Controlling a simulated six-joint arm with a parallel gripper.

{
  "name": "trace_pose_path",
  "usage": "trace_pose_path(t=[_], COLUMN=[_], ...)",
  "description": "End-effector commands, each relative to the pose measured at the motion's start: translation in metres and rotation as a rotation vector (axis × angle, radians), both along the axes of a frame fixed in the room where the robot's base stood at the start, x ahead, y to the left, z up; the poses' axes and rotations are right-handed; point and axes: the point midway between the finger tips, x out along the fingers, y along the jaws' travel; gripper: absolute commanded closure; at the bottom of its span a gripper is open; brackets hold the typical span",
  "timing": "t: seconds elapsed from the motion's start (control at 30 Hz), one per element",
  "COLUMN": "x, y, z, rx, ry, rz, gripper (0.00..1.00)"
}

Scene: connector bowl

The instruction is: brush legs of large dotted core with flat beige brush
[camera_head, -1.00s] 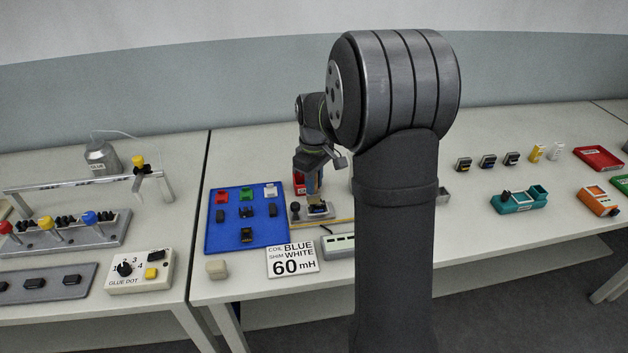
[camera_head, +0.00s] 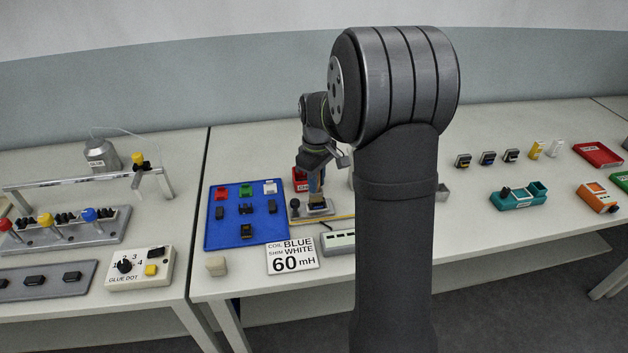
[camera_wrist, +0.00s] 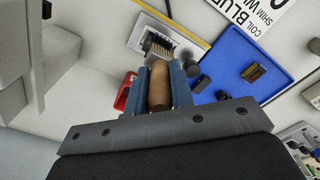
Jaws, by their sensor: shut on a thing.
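My gripper (camera_wrist: 160,72) is shut on a brown-beige brush (camera_wrist: 158,88), held between its two blue-grey fingers. The brush's bristle end is hard to make out. Just beyond the brush tip, a grey fixture plate (camera_wrist: 137,40) holds a dark core with a row of gold legs (camera_wrist: 164,47). I cannot see a dot on it or tell whether the brush touches the legs. In the head view my gripper (camera_head: 316,180) is over the fixture plate (camera_head: 300,218), and the core (camera_head: 318,206) is small beneath it.
A blue tray (camera_head: 217,238) with coloured bins and dark cores lies left of the fixture. A red container (camera_head: 299,180) stands close behind the gripper. A sign (camera_head: 291,256) reading coil blue, shim white, 60 mH lies in front.

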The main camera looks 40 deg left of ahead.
Motion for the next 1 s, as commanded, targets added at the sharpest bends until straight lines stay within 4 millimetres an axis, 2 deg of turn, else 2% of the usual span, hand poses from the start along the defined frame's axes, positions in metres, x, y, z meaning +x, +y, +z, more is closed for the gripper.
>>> trace_pose_path(t=[0.47,1.0], x=[0.011,-0.001], y=[-0.012,0.001], z=[0.002,0.001], rx=[0.0,0.0], ry=[0.0,0.0], rz=[0.0,0.001], gripper=[1.0,1.0])
